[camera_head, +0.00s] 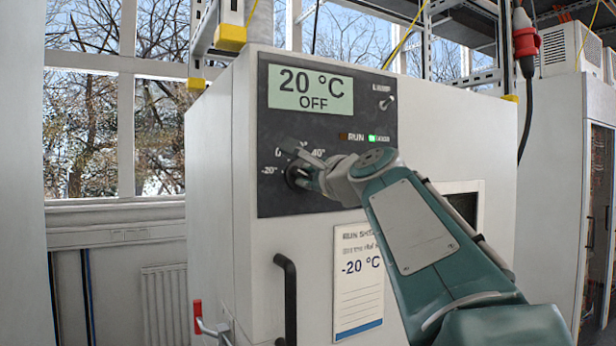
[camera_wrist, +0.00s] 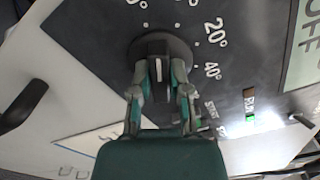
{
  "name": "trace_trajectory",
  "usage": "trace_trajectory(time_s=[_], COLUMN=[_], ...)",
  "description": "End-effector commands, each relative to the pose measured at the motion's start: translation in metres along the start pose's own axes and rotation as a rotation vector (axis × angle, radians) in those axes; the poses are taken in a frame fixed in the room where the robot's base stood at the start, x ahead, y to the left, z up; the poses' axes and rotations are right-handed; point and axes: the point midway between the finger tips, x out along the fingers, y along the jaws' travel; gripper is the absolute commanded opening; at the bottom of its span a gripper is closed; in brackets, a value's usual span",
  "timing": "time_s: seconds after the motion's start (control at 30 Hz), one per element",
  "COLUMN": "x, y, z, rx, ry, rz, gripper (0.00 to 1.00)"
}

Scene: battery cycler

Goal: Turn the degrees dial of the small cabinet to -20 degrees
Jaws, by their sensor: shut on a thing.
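The degrees dial (camera_head: 292,177) is a round black knob on the dark panel of the small cabinet (camera_head: 215,200). In the head view my gripper (camera_head: 306,166) covers much of it and part of the scale; -20°, part of 0° and 40° show. In the wrist view the dial (camera_wrist: 158,46) has a raised bar with a light mark, and my gripper (camera_wrist: 162,74) is shut on this bar, one finger on each side. 20° and 40° are readable to its right. Which mark the dial points to is not clear. The display (camera_head: 310,90) reads 20 °C and OFF.
A lamp switch (camera_head: 387,102) sits right of the display. A sheet (camera_head: 358,280) shows -20 °C. A black door handle (camera_head: 288,300) sticks out below the dial.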

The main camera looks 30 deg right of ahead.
Motion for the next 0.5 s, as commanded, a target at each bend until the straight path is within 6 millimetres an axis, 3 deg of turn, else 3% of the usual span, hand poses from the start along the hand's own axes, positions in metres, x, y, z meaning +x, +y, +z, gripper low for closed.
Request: trace_trajectory(time_s=[0.5], x=[0.0022], y=[0.0049], z=[-0.0026], rx=[-0.267], ry=[0.001], rz=[0.011], gripper=[0.0])
